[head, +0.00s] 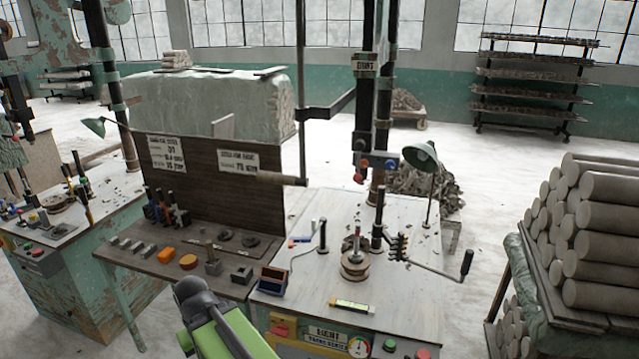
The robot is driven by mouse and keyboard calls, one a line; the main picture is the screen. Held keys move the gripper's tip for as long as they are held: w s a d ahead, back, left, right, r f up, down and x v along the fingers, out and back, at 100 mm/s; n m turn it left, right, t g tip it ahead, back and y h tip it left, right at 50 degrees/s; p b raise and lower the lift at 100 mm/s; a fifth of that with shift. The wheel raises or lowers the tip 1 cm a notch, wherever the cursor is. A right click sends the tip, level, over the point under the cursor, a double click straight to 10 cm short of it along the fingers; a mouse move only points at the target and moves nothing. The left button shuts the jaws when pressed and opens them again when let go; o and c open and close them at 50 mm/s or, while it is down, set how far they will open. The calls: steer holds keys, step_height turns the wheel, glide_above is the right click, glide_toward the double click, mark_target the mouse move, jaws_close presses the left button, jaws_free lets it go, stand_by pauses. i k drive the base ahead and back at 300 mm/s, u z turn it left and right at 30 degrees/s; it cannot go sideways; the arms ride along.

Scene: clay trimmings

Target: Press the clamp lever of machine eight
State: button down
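Machine eight's pale worktop (310,290) stands right of centre, with an "EIGHT" label (325,336) on its front panel. A small round stack (355,264) sits in the middle of the top. Left of it stands a thin upright lever with a dark grip (322,235). Right of it are a tall black-handled lever (379,208) and a crank arm with a black grip (466,264). I cannot tell which of these is the clamp lever. My green and grey arm rises from the bottom edge, left of the machine. My gripper cannot be made out.
A brown side bench (180,265) with blocks and small tools adjoins machine eight on the left. A lamp (421,157) and black column (363,100) rise behind its top. Stacked clay cylinders (600,240) stand at right. Floor between these and the machine is clear.

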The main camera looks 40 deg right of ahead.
mark_target(358, 164)
steer(key=u, duration=0.3)
steer(key=i, duration=1)
